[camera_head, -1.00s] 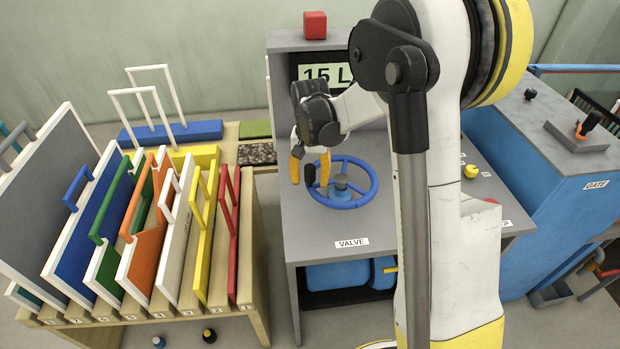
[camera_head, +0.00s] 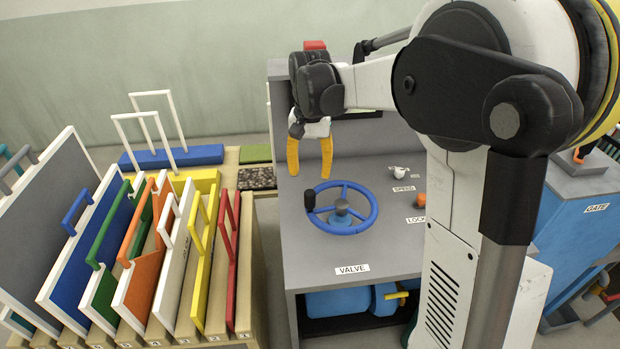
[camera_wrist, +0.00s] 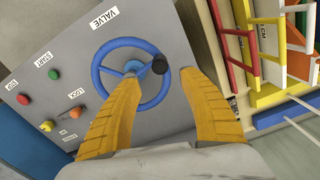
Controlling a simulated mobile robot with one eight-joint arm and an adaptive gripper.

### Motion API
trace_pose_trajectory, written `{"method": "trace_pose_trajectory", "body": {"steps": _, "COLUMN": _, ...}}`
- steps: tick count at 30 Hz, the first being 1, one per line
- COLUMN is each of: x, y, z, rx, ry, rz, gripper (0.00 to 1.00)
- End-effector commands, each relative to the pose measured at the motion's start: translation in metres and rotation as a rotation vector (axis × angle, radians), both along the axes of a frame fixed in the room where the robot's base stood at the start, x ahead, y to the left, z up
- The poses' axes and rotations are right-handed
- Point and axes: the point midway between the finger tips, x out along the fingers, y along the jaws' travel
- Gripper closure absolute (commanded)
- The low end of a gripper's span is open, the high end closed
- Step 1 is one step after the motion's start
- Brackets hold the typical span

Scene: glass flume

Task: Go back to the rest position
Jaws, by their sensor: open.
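My gripper (camera_head: 310,158) has two yellow fingers, spread apart with nothing between them. It hangs above the grey control desk (camera_head: 295,255), behind and above the blue valve wheel (camera_head: 352,228) in the head view. The wheel has a dark knob (camera_head: 310,199) on its left side. The wrist view also shows my gripper (camera_wrist: 180,80) open, with the blue wheel (camera_wrist: 105,80) below and apart from the fingers. My arm covers the display and much of the desk's right side in the head view.
A wooden rack (camera_head: 250,315) with several coloured, handled panels stands left of the desk. A red block (camera_head: 315,45) sits on top of the desk's back panel. A blue cabinet marked GATE (camera_head: 560,213) stands at the right. The wrist view shows start (camera_wrist: 54,74) and stop buttons.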

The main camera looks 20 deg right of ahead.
Motion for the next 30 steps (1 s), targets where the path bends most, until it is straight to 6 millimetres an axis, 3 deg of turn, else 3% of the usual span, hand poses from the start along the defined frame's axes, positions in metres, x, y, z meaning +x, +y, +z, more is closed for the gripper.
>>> {"method": "trace_pose_trajectory", "body": {"steps": 13, "x": -0.001, "y": 0.000, "z": 0.001, "rx": 0.000, "ry": -0.002, "rz": 0.002, "gripper": 0.50}}
{"method": "trace_pose_trajectory", "body": {"steps": 17, "x": -0.014, "y": 0.006, "z": 0.009, "rx": -0.004, "ry": -0.037, "rz": 0.034, "gripper": 0.50}}
{"method": "trace_pose_trajectory", "body": {"steps": 24, "x": -0.081, "y": 0.031, "z": 0.032, "rx": -0.038, "ry": -0.217, "rz": 0.197, "gripper": 0.50}}
{"method": "trace_pose_trajectory", "body": {"steps": 30, "x": -0.144, "y": 0.050, "z": 0.029, "rx": -0.086, "ry": -0.388, "rz": 0.349, "gripper": 0.50}}
